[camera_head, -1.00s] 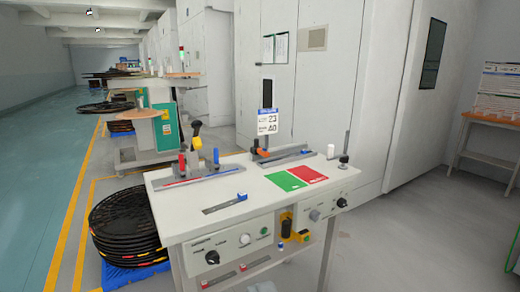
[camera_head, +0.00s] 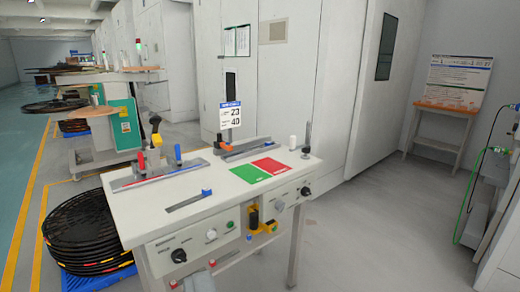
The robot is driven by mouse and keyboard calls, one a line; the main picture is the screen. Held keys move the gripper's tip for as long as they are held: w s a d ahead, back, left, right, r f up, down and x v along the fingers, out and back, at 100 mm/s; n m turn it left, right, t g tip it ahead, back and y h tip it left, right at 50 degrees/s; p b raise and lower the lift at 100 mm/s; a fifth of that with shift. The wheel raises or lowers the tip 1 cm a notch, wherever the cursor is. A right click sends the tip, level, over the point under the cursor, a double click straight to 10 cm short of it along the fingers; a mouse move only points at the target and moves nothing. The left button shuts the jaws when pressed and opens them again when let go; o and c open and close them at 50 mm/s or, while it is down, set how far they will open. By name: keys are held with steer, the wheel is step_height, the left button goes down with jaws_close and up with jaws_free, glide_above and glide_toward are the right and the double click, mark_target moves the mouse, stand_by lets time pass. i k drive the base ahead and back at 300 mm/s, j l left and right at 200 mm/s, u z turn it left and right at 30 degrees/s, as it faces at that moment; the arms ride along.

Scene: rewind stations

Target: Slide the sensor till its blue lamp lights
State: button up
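A white workstation table (camera_head: 128,218) stands ahead, below the middle of the view. On its top, a short grey track (camera_head: 184,202) has a small blue block (camera_head: 207,192) at its right end; this may be the sensor, but I cannot tell. A longer grey rail (camera_head: 160,179) behind it carries a red part (camera_head: 141,160), a black-and-yellow part (camera_head: 156,130) and a blue part (camera_head: 178,152). Another rail (camera_head: 245,148) at the back has an orange part. No lit blue lamp can be made out. My gripper is not in view.
A green and red mat (camera_head: 262,170) lies on the table's right half. Knobs and buttons line its front panel (camera_head: 195,243). Stacked black reels (camera_head: 88,225) stand at the left. Open floor lies to the right, before an orange-topped table (camera_head: 445,107).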

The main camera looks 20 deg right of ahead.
mark_target(219, 145)
steer(key=i+l, duration=0.25)
steer(key=i, duration=0.2)
steer(key=i+l, duration=0.2)
steer(key=i, duration=0.2)
steer(key=i+l, duration=0.25)
steer(key=i, duration=0.2)
steer(key=i+l, duration=0.25)
steer(key=i, duration=0.2)
steer(key=i+l, duration=0.25)
steer(key=i, duration=0.2)
